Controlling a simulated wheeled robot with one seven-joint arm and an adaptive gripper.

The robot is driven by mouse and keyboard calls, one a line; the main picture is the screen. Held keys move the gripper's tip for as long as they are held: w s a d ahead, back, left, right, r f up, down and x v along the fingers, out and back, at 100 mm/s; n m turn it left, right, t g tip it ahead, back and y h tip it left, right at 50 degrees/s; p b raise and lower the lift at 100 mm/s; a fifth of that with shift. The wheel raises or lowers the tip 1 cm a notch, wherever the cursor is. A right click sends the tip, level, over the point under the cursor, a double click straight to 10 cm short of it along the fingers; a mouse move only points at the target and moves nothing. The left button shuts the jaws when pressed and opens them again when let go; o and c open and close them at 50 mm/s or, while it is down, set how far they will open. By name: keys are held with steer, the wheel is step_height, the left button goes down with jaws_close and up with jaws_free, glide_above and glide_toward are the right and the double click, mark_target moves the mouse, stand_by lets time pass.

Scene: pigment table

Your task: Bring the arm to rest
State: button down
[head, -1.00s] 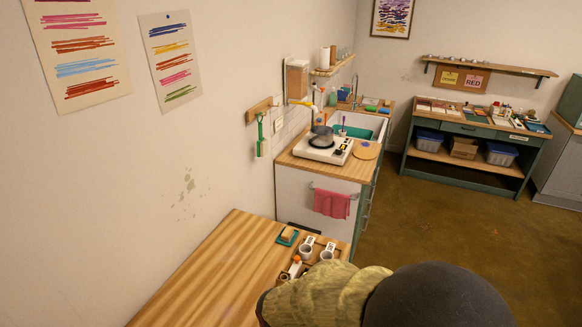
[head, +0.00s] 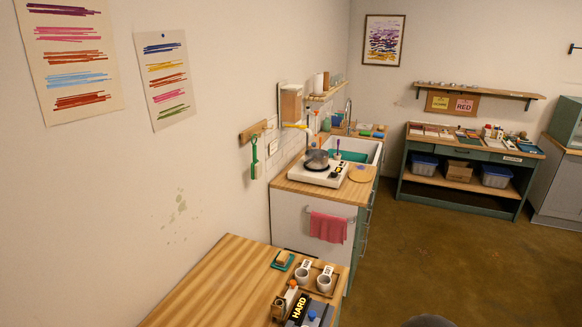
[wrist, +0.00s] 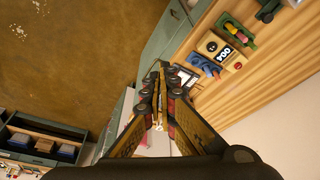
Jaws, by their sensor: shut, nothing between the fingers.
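My gripper (wrist: 158,100) shows in the wrist view with its two fingers together and nothing between them. It hangs in the air, and the wooden table lies to the right in that view. In the head view the gripper is out of sight. Only a dark rounded piece of my arm (head: 428,321) shows at the bottom edge, right of the table and apart from it.
The wooden table (head: 215,290) holds two white cups (head: 324,283) on a tray, a sponge on a green dish (head: 282,260) and a block marked HARD (head: 299,310). A counter with a hot plate (head: 318,173) stands behind. The brown floor (head: 440,250) at right is clear.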

steer(key=d+r, duration=0.1)
steer(key=d+r+m+t+b, duration=0.1)
steer(key=d, duration=0.1)
steer(key=d+r+m+t, duration=0.1)
steer(key=shift+s+d+r+h+b, duration=0.2)
steer(key=shift+d+r+h+b, duration=0.1)
steer(key=shift+d+b, duration=0.1)
stand_by(0.5)
